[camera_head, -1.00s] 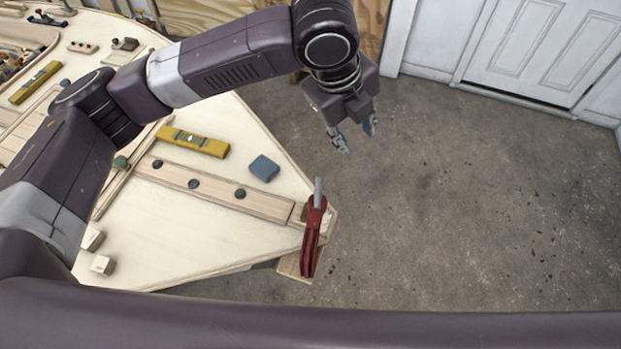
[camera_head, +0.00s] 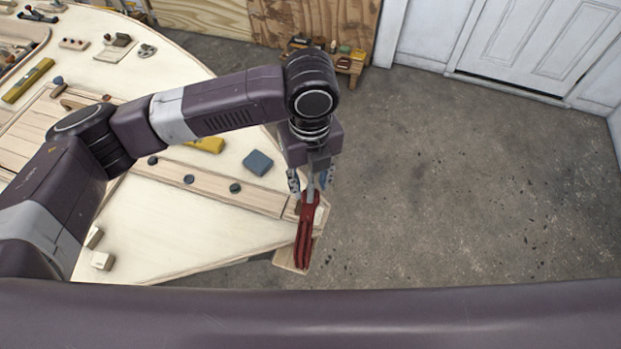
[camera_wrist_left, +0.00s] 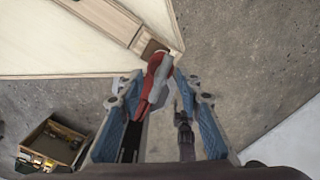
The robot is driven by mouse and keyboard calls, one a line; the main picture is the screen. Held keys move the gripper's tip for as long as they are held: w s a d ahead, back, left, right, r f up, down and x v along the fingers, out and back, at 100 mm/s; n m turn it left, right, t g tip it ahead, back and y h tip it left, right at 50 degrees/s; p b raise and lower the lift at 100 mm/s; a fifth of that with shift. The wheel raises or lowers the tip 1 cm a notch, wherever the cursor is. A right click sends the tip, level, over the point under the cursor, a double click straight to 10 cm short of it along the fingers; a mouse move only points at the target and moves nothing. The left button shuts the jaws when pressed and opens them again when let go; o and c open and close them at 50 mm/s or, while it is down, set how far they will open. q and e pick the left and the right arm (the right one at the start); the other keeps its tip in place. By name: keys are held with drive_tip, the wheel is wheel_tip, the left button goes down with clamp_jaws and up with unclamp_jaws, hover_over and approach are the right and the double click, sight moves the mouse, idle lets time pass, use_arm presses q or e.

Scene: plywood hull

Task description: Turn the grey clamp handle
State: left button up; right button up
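The clamp (camera_head: 305,235) has a red body and sits at the pointed tip of the plywood hull. Its grey handle (camera_head: 311,178) stands up above the red part. My left gripper (camera_head: 309,188) is open, with one finger on each side of the grey handle. In the left wrist view the open left gripper (camera_wrist_left: 160,115) shows its blue-grey fingers apart, with the red clamp (camera_wrist_left: 152,78) and the grey handle (camera_wrist_left: 157,88) between them. Whether a finger touches the handle I cannot tell. My right gripper is not in view.
The plywood hull (camera_head: 215,220) fills the left side. A blue block (camera_head: 258,162) and a yellow level (camera_head: 207,144) lie on it. A small wooden crate (camera_head: 348,64) stands by the back wall. The concrete floor (camera_head: 450,180) at right is clear.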

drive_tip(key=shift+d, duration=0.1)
use_arm(q)
drive_tip(key=shift+c, duration=0.9)
clamp_jaws()
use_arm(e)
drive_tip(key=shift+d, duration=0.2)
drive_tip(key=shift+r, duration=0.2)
